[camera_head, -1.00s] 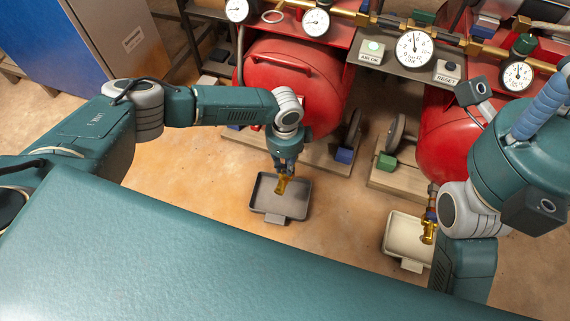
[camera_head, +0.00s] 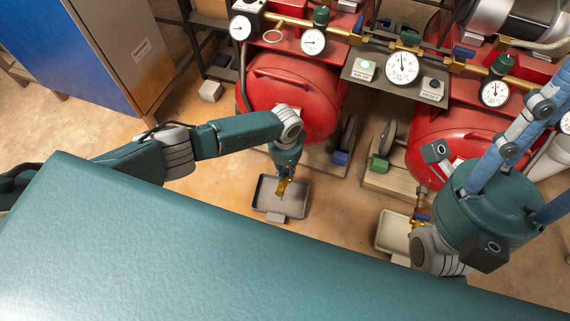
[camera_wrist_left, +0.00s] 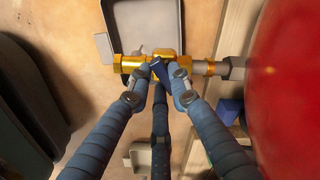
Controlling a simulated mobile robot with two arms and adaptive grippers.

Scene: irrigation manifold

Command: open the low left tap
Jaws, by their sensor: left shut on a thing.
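The low left tap (camera_head: 283,188) is brass and sits over a dark grey tray (camera_head: 262,205) below the left red tank. My left gripper (camera_head: 286,172) reaches down to it from above. In the left wrist view my left gripper (camera_wrist_left: 158,72) has its blue-padded fingers closed around the tap's dark blue handle (camera_wrist_left: 160,70). The brass body (camera_wrist_left: 128,63) lies across the picture, and the fingers hide part of the handle. My right gripper (camera_head: 545,150) is at the right edge, its blue-padded fingers spread apart and nothing seen between them; its fingertips are out of frame.
The left red tank (camera_head: 290,95) stands close behind my left gripper. A second red tank (camera_head: 440,140) and a pale tray (camera_head: 392,232) with another brass tap (camera_head: 420,215) are at right. Gauges (camera_head: 402,68) line the manifold above. The floor left of the dark tray is clear.

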